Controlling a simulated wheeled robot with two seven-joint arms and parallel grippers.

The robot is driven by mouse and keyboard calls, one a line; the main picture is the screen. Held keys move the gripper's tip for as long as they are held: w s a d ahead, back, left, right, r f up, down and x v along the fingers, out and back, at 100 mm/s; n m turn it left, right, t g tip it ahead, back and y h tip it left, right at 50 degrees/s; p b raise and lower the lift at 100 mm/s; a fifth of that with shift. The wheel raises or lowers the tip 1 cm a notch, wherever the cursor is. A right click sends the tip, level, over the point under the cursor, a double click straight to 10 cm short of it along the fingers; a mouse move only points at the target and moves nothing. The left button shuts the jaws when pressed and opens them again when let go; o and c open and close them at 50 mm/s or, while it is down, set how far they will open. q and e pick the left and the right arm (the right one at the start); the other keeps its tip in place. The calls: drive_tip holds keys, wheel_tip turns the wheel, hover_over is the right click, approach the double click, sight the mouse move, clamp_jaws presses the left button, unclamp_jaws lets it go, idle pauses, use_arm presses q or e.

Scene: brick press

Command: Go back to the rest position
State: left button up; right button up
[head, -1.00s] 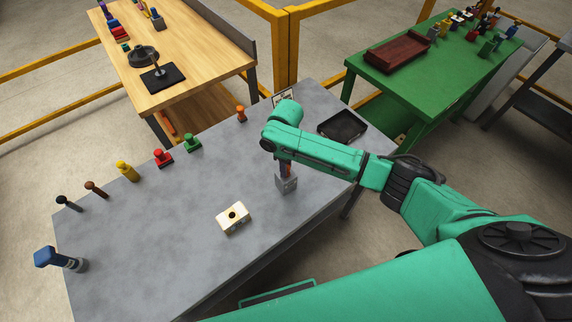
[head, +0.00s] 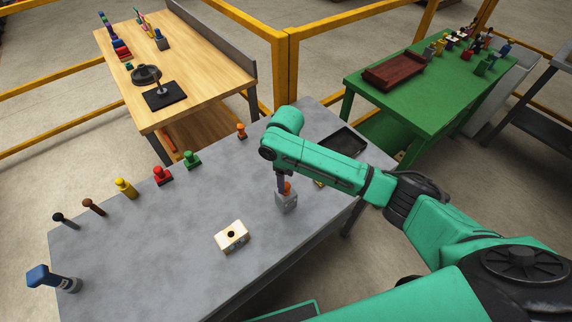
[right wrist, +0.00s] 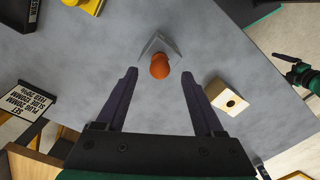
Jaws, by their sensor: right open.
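My right gripper (head: 281,186) points down just above a grey block (head: 287,202) with an orange knob (head: 288,187) on it. In the right wrist view the jaws (right wrist: 159,74) are open. The orange knob (right wrist: 160,66) shows in the gap near the fingertips, touching neither finger. The grey block (right wrist: 160,45) is below and beyond it. My left gripper is not seen in the head view. A small teal and dark part (right wrist: 300,73) at the right wrist view's right edge looks like my left arm; its jaws are too small to read.
A pale block with a hole (head: 232,236) lies on the grey table (head: 130,250). Several coloured pegs, including a yellow one (head: 124,188), line the far edge. A black tray (head: 343,141) lies behind my right arm. A blue-handled tool (head: 45,276) is at left.

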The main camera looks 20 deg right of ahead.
wheel_tip(320, 180, up, 11)
drive_tip(key=b, duration=0.2)
drive_tip(key=s+a+f+m+t+y, duration=0.2)
drive_tip(key=s+a+f+m+y, duration=0.1)
drive_tip(key=s+f, duration=0.5)
drive_tip(key=s+d+f+m+t+h, duration=0.1)
drive_tip(key=s+d+f+m, duration=0.2)
drive_tip(key=s+d, duration=0.3)
drive_tip(key=s+d+f+m+h, duration=0.2)
drive_tip(key=s+d+f, duration=0.1)
drive_tip(key=d, duration=0.5)
wheel_tip(320, 180, down, 24)
drive_tip(key=s+b, duration=0.2)
drive_tip(key=b, duration=0.1)
drive_tip(key=s+d+f+g+b, duration=0.2)
drive_tip(key=s+f+b, duration=0.1)
drive_tip(key=s+f, duration=1.4)
drive_tip(key=shift+s+d+f, duration=0.2)
drive_tip(key=shift+d+f, duration=0.1)
drive_tip(key=shift+f, duration=0.4)
